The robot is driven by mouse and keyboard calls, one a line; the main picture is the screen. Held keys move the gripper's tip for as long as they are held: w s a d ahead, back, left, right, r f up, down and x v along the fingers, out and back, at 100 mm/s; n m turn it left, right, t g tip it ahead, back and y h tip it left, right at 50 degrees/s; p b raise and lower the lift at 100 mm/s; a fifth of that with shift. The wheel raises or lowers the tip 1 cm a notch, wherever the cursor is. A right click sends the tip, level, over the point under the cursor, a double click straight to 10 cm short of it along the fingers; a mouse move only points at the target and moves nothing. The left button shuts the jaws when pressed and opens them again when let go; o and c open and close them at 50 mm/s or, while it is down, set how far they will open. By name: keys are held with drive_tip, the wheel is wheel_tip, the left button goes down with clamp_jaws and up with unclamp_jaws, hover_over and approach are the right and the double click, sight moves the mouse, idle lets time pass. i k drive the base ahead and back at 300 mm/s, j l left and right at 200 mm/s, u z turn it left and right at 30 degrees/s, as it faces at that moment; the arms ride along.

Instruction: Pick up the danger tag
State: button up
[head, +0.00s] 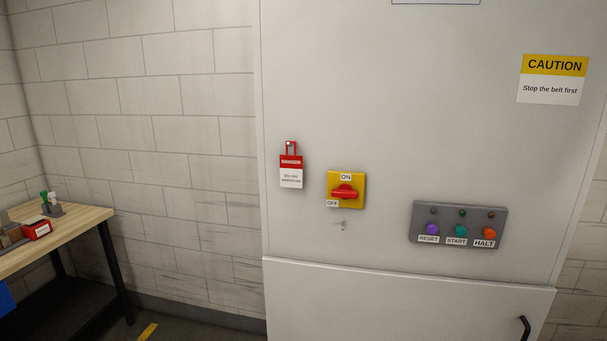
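The danger tag (291,173) hangs on the front of the pale grey cabinet, near its left edge. It has a red band with white lettering at the top and a white lower part with small text I cannot fully read. A red loop (291,148) at its top goes around a small hook or peg. It hangs upright, left of the yellow and red rotary switch (345,191). My gripper is not in view.
The cabinet (400,120) carries a button panel (459,225) marked RESET, START and HALT, a small keyhole or hook below the switch, and a caution sign (552,79). A wooden workbench (80,225) with a red item (38,230) stands at left.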

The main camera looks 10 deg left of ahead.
sight(291, 166)
drive_tip(key=i+j, duration=0.1)
drive_tip(key=j, duration=0.2)
drive_tip(key=i+j, duration=0.15)
drive_tip(key=j, duration=0.15)
drive_tip(key=i+j, duration=0.1)
drive_tip(key=j, duration=0.25)
drive_tip(key=i+j, duration=0.15)
drive_tip(key=j, duration=0.15)
